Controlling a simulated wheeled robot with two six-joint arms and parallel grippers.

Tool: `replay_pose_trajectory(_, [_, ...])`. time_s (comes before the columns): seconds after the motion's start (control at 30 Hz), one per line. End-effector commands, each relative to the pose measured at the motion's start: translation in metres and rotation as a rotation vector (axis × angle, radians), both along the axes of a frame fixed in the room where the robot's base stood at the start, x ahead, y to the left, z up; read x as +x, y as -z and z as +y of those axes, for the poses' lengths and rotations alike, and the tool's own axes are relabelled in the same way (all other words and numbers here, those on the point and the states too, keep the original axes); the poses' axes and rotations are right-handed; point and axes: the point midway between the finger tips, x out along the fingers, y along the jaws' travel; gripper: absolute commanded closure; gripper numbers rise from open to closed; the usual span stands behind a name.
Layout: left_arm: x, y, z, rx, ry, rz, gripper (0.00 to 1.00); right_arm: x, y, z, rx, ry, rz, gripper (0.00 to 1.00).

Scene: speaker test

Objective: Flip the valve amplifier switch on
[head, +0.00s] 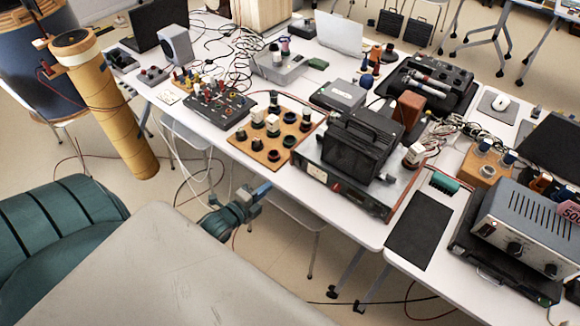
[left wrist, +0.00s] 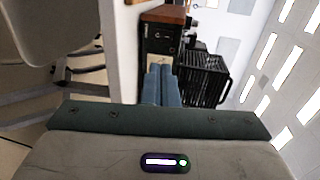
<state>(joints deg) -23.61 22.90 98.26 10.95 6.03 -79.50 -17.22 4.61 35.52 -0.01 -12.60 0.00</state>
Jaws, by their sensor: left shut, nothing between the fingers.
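What looks like the valve amplifier (head: 378,208) is a low, wide chassis with a dark front panel and a small red spot on it. It stands at the front edge of the white table, with a black ribbed box (head: 352,148) on top. The dark front panel (left wrist: 158,46) and the ribbed box (left wrist: 203,80) also show in the left wrist view. I cannot make out the switch or its position. My left gripper (head: 264,189) is shut and empty, left of the amplifier and apart from it. Its blue fingers (left wrist: 161,84) point toward the front panel. My right gripper is not in view.
A wooden board (head: 245,148) with several valves lies left of the amplifier. A black mat (head: 422,231) and a silver device with knobs (head: 525,228) are to its right. Cables hang below the table's front edge. The floor before the amplifier is mostly clear.

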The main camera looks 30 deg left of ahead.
Motion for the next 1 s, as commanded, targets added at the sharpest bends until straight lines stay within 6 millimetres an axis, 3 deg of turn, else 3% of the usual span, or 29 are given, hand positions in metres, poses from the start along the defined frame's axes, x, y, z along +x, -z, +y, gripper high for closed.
replay_pose_trajectory(0.03, [0.007, 0.007, -0.001, 0.000, 0.001, -0.004, 1.00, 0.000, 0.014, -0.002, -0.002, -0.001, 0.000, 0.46])
replay_pose_trajectory(0.1, [0.015, 0.009, -0.001, 0.000, 0.000, -0.004, 1.00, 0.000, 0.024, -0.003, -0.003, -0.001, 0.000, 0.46])
replay_pose_trajectory(0.6, [0.080, 0.020, -0.006, -0.001, 0.000, -0.004, 1.00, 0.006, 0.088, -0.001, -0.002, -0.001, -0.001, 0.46])
replay_pose_trajectory(0.8, [0.108, 0.012, -0.009, -0.002, 0.000, -0.003, 1.00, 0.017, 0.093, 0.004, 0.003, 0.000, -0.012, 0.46])
replay_pose_trajectory(1.0, [0.120, 0.010, -0.010, -0.002, 0.000, 0.000, 1.00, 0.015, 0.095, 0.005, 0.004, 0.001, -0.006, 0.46])
